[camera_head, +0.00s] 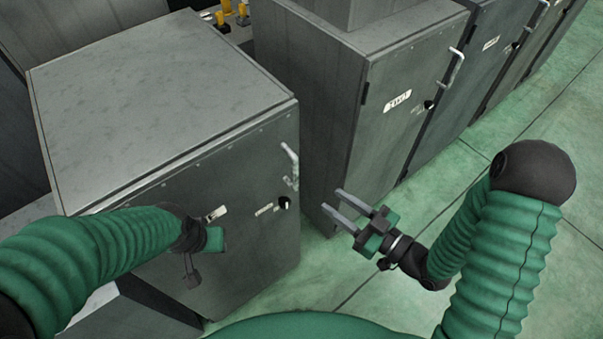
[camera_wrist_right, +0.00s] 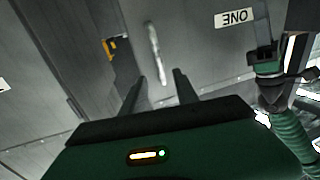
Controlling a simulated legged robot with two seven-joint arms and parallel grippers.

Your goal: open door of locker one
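Locker one is the grey metal cabinet (camera_head: 240,235) at the left in the head view, and its door looks closed. Its handle (camera_head: 290,166) is a pale upright bar near the door's right edge, with a dark round knob below it. In the right wrist view the handle (camera_wrist_right: 154,52) stands beyond the fingers, and the ONE label (camera_wrist_right: 234,17) shows upside down. My right gripper (camera_head: 334,203) is open and empty, right of the handle and apart from it. My left gripper (camera_head: 208,237) is in front of the door's left part; its fingers are hidden.
More grey lockers (camera_head: 395,135) with similar handles stand in a row toward the upper right. A narrow gap separates locker one from the nearest. Green floor (camera_head: 540,110) is clear at the right. Yellow-topped items (camera_head: 226,7) stand behind.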

